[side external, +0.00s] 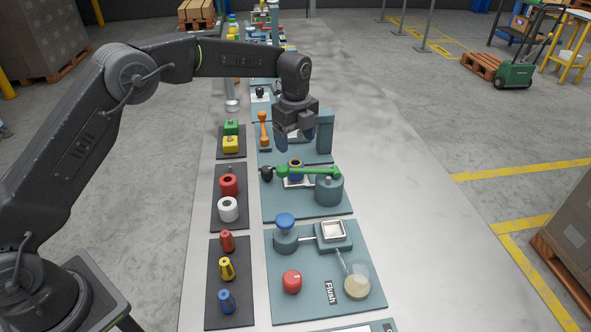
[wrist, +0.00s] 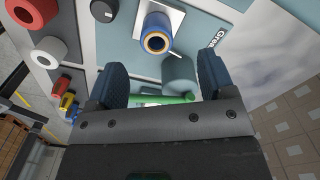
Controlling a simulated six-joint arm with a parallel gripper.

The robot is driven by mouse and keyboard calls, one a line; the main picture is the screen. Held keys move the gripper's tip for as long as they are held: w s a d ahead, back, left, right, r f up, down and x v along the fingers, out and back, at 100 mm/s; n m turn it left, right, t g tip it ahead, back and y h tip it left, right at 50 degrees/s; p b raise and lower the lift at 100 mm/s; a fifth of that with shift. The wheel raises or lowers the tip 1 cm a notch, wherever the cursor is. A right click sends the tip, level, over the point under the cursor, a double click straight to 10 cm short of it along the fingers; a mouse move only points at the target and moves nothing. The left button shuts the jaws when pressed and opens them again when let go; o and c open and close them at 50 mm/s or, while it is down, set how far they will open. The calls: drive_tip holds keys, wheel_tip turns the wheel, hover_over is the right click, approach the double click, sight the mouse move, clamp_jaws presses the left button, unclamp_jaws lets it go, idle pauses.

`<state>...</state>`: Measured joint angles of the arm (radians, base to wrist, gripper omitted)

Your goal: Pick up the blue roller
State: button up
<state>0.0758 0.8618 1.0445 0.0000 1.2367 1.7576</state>
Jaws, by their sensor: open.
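The blue roller (side external: 295,162) is a short blue cylinder with an orange-yellow core. It stands on a white square on the teal station plate, beside the green lever arm (side external: 310,171). In the wrist view the blue roller (wrist: 153,26) shows at top centre, beyond my fingertips, with its orange-ringed bore visible. My gripper (side external: 294,136) hangs above and behind the roller in the side view, apart from it. In the wrist view my gripper (wrist: 161,78) has its two blue fingers wide apart with nothing held between them. The green lever (wrist: 160,99) partly shows between the fingers.
A red roller (side external: 229,184) and a white roller (side external: 228,209) stand on a dark tray left of the station. A teal cylinder (side external: 329,190) carries the lever close to the roller. A teal post (side external: 325,132) stands right of my gripper. Bare table lies further right.

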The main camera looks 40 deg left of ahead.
sight(295, 163)
wheel_tip(295, 163, down, 4)
drive_tip(key=shift+r, duration=0.25)
drive_tip(key=shift+s+d+f, duration=0.1)
drive_tip(key=shift+s+f, duration=0.1)
drive_tip(key=shift+f, duration=1.15)
drive_tip(key=shift+s+d+f, duration=0.1)
drive_tip(key=shift+s+f, duration=0.05)
drive_tip(key=shift+f, duration=1.2)
drive_tip(key=c, duration=1.1)
